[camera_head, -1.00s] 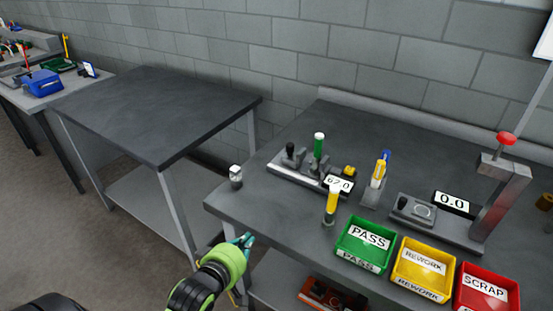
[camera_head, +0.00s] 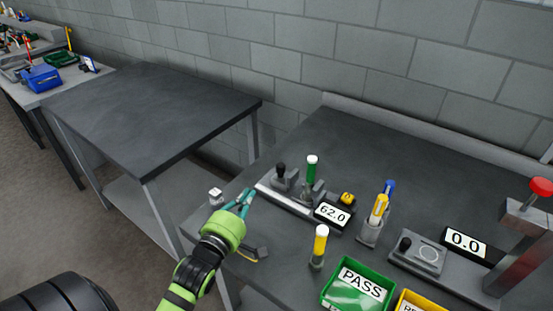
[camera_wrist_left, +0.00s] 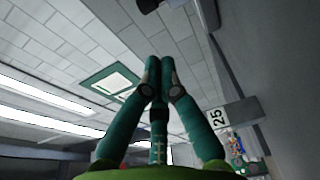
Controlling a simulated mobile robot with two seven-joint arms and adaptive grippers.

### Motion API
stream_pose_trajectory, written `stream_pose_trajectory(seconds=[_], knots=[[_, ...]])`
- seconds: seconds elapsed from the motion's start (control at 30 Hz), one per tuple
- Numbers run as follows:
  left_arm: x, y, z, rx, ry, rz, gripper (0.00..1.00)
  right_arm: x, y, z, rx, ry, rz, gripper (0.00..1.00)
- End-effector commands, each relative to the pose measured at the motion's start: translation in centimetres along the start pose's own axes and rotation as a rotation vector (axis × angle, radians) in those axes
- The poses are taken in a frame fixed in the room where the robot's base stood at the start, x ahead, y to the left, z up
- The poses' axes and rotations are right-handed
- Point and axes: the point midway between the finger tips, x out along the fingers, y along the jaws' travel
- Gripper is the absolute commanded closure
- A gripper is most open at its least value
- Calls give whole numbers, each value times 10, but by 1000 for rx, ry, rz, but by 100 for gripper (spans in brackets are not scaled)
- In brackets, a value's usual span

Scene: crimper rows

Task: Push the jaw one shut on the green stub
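The crimper fixture (camera_head: 283,199) lies near the table's left edge, with a pale rail and a grey jaw block with a black knob (camera_head: 281,171). The green stub (camera_head: 310,173), white-capped, stands upright in it, just right of the knob. I cannot tell whether the jaw touches the stub. My left gripper (camera_head: 248,194) is at the table's left edge, fingertips by the rail's near left end, short of the jaw block. In the left wrist view its teal fingers (camera_wrist_left: 161,63) come together with nothing visible between them. My right gripper is out of view.
The fixture's display (camera_head: 332,214) reads 62.0. A green PASS bin (camera_head: 336,292) is in front. A white-topped piece (camera_head: 215,196) is beside my gripper.

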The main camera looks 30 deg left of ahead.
Motion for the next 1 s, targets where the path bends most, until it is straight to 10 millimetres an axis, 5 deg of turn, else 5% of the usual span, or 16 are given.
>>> stream_pose_trajectory(seconds=[0.17,0.5,0.73,1.0], knots=[[9,1,0,1,0,1,100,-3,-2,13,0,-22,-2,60],[69,2,0,1,-1,1,100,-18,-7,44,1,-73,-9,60],[95,1,0,1,-1,1,100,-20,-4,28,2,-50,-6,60],[100,0,0,0,-1,-1,100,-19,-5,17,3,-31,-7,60]])
